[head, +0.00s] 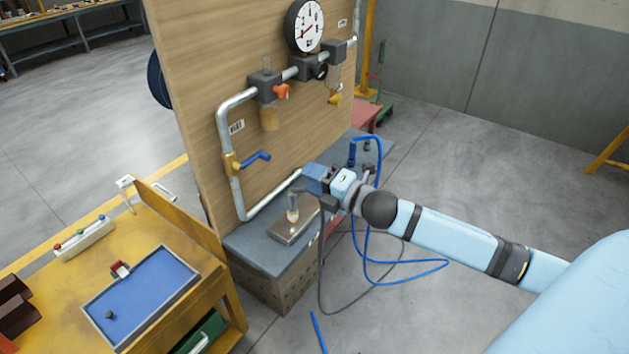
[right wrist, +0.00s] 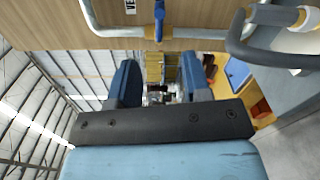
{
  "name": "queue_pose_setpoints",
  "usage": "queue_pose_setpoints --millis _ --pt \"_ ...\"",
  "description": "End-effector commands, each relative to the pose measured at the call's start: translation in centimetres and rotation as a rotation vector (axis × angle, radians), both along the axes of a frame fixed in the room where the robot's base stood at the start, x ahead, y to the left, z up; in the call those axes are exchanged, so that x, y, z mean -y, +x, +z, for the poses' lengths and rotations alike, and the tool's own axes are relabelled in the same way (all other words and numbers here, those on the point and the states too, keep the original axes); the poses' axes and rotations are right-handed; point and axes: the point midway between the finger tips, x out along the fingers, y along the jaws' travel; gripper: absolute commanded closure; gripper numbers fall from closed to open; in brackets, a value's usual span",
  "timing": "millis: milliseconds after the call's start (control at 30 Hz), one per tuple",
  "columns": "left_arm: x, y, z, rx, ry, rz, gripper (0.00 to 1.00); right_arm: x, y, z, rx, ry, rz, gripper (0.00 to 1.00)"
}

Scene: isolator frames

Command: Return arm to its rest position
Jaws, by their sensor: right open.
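My right arm reaches in from the right in the head view. Its gripper (head: 312,178) is in front of the wooden panel (head: 195,75), above the grey bench top (head: 250,245). In the right wrist view the two blue fingers of the gripper (right wrist: 160,78) are spread apart with nothing held between them. A flat metal block (head: 296,232) with a small upright cylinder (head: 293,204) sits on the bench below the gripper. My left gripper is not in view.
Pipework with a gauge (head: 304,25), an orange-handled valve (head: 281,92) and a blue lever (head: 257,158) runs along the panel. A blue hose (head: 405,274) loops below my arm. A yellow workbench (head: 60,290) with a blue mat (head: 145,290) stands at left.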

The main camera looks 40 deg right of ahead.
Motion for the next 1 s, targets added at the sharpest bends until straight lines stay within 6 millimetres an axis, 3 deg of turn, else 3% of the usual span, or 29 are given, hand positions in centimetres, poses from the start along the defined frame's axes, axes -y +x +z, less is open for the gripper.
queue_pose_setpoints --millis 633,767,867,1000 --pt "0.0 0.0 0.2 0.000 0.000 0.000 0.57 -0.2 -0.5 -0.6 -0.024 0.035 -0.005 0.56" --pt "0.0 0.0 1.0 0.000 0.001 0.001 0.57 -1.9 -2.6 -4.4 -0.163 0.237 -0.044 0.56" --pt "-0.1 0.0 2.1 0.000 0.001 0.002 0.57 -4.3 -6.1 -9.1 -0.348 0.512 -0.115 0.56" --pt "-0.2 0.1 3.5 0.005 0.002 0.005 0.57 -8.3 -12.4 -15.3 -0.613 0.931 -0.266 0.56"
